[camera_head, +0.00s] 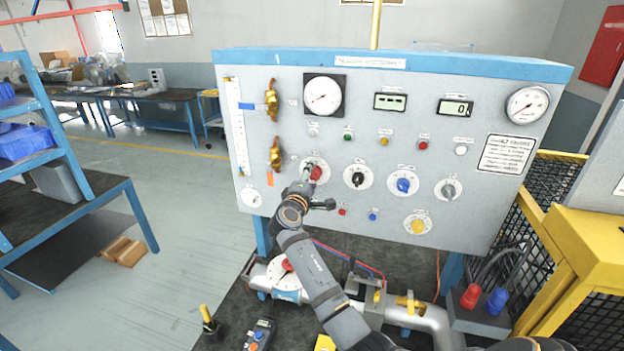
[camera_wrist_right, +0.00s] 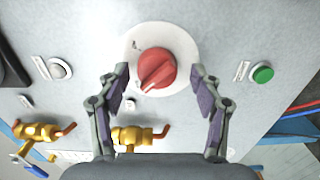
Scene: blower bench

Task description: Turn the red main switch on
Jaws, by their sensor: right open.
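The red main switch (camera_head: 316,173) is a round red knob on a white dial plate, at the lower left of the grey panel. In the right wrist view the red knob (camera_wrist_right: 156,70) sits at the upper middle, with its raised grip bar slanted. My right gripper (camera_head: 308,177) is at the panel, just left of the knob in the head view. In the right wrist view my right gripper (camera_wrist_right: 160,88) is open, its two fingers on either side of the knob and apart from it. The dial's small markings are too small to read. My left gripper is not in view.
Black (camera_head: 357,179), blue (camera_head: 403,185) and grey (camera_head: 448,190) knobs sit in a row to the right. Brass valves (camera_head: 275,155) stick out left of the switch. A green button (camera_wrist_right: 263,74) is beside it. Pipework (camera_head: 400,312) lies below the panel.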

